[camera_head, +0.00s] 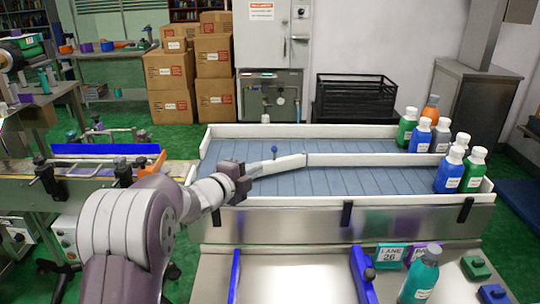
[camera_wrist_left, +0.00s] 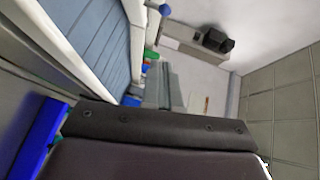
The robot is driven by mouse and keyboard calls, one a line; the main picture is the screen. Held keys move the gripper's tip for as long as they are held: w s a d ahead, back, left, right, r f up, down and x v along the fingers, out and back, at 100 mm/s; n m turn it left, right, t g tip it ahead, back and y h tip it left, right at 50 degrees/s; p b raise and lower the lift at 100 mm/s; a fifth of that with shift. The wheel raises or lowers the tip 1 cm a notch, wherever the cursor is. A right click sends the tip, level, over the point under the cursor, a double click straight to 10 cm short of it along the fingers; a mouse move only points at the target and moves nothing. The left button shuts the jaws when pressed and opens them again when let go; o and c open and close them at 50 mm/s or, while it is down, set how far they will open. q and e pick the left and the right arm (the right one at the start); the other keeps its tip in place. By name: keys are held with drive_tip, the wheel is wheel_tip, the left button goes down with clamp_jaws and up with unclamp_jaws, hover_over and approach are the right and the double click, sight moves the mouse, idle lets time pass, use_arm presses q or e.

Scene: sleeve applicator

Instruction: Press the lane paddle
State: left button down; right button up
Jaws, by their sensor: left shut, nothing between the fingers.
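A white angled bar (camera_head: 278,165) with a blue ball knob (camera_head: 274,150) reaches over the conveyor bed from the end of the middle rail. It looks like the lane paddle. My left gripper (camera_head: 243,181) is shut and empty at the near left end of this bar, above the conveyor's near side. I cannot tell whether they touch. In the left wrist view a blue ball (camera_wrist_left: 166,9) shows at the top, and the dark gripper body fills the bottom. My right gripper is not in view.
The conveyor (camera_head: 350,182) has white side rails and a middle rail (camera_head: 365,159). Several capped bottles (camera_head: 450,170) stand at its right end. In front are blue guides (camera_head: 362,275), a "LANE 26" card (camera_head: 390,255) and a teal bottle (camera_head: 420,276). The lanes' middle is clear.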

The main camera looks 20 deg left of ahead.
use_arm(q)
drive_tip(key=x, duration=0.3)
drive_tip(key=a+x, duration=0.1)
drive_tip(key=x, duration=0.6)
drive_tip(key=shift+w+a+f+p, duration=0.15)
drive_tip(key=shift+w+a+p, duration=0.15)
drive_tip(key=shift+w, duration=0.3)
drive_tip(key=shift+w+a+f, duration=0.15)
drive_tip(key=shift+w+a, duration=0.1)
drive_tip(key=shift+w, duration=0.3)
